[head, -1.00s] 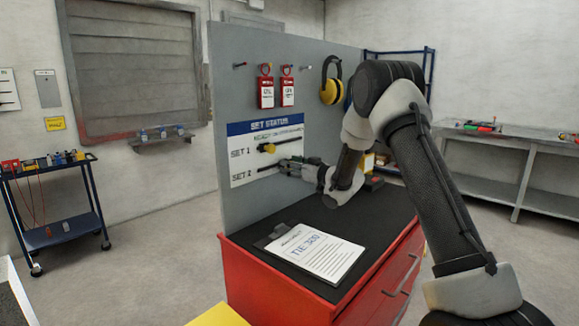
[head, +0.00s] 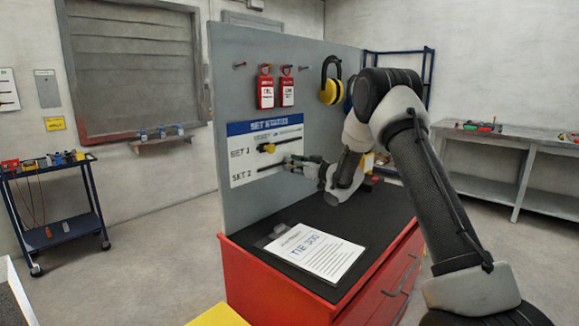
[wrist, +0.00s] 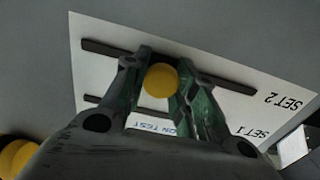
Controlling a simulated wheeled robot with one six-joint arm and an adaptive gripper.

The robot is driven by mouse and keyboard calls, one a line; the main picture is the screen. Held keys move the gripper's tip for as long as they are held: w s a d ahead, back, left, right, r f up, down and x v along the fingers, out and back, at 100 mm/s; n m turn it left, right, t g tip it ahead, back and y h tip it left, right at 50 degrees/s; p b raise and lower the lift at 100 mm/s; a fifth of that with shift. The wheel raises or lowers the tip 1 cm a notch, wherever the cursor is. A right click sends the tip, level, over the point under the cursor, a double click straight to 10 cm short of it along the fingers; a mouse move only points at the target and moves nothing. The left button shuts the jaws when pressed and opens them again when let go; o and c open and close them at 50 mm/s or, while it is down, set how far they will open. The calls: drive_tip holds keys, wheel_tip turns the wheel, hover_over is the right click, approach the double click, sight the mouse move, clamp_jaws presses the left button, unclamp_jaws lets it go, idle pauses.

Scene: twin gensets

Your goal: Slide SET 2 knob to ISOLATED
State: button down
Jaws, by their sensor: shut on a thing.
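The white SET STATUS board (head: 240,170) is fixed to the grey upright panel, with a dark slot each for SET 1 and SET 2. My gripper (head: 291,163) is at the SET 2 row, its fingers closed around a round yellow knob (wrist: 161,80). In the wrist view, the board is upside down and the knob is around the middle of the SET 2 slot (wrist: 233,82), with bare slot on both sides. The fingers hide the SET 2 knob in the head view. The SET 1 knob (head: 268,148) sits in the row above.
A red cabinet (head: 270,275) with a black top stands below, carrying a clipboard sheet (head: 316,253). A blue trolley (head: 65,232) stands at left, with open floor between.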

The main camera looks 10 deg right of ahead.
drive_tip(key=w+d, duration=0.4)
drive_tip(key=d, duration=0.1)
drive_tip(key=shift+d, duration=0.25)
drive_tip(key=shift+r, duration=0.1)
drive_tip(key=c, duration=1.1)
unclamp_jaws()
drive_tip(key=shift+d, duration=0.15)
drive_tip(key=v, duration=1.2)
